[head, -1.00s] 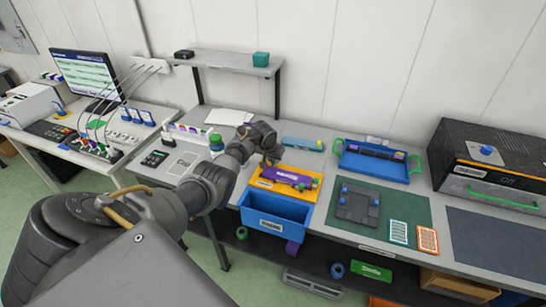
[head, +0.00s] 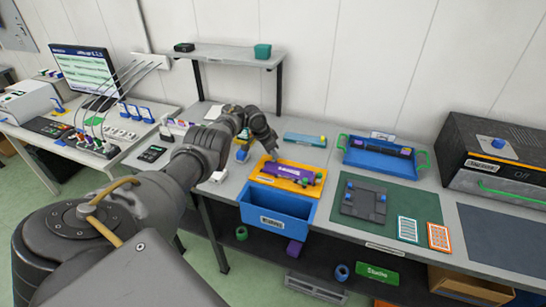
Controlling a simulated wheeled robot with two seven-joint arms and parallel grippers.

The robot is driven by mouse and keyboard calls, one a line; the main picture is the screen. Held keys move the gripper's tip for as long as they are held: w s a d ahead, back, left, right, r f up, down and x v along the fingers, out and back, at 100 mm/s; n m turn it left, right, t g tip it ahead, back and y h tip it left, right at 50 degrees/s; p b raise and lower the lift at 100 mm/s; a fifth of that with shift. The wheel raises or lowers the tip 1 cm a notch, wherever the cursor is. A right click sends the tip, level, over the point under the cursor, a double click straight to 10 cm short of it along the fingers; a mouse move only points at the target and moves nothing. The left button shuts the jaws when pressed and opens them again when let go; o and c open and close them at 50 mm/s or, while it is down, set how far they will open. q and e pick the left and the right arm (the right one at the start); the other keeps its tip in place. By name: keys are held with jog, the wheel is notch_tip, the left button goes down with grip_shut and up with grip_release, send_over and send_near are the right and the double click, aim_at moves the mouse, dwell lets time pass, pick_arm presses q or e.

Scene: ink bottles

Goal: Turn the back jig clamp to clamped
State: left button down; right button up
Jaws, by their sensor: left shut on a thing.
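An orange jig plate (head: 262,178) lies on the bench and carries a purple piece (head: 290,172) with green round ends at its right. My left gripper (head: 273,157) points down at the back left edge of this jig. It is shut on a small part there, which looks like the back clamp, but the fingers mostly hide it. I cannot read the clamp's position. A second grey plate (head: 362,203) with blue knobs lies on the green mat (head: 338,222). My right gripper is not in view.
A blue bin (head: 275,224) hangs in front of the orange jig. A blue tray (head: 352,163) with dark contents stands at the back right, and a dark oven (head: 490,150) at the far right.

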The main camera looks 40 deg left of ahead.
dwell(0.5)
pick_arm(q)
jog(key=c, duration=1.3)
grip_release()
jog(key=shift+c, duration=0.2)
jog(key=p+v, duration=0.2)
jog(key=v, duration=0.8)
jog(key=shift+a+r, duration=0.15)
jog(key=shift+r, duration=0.25)
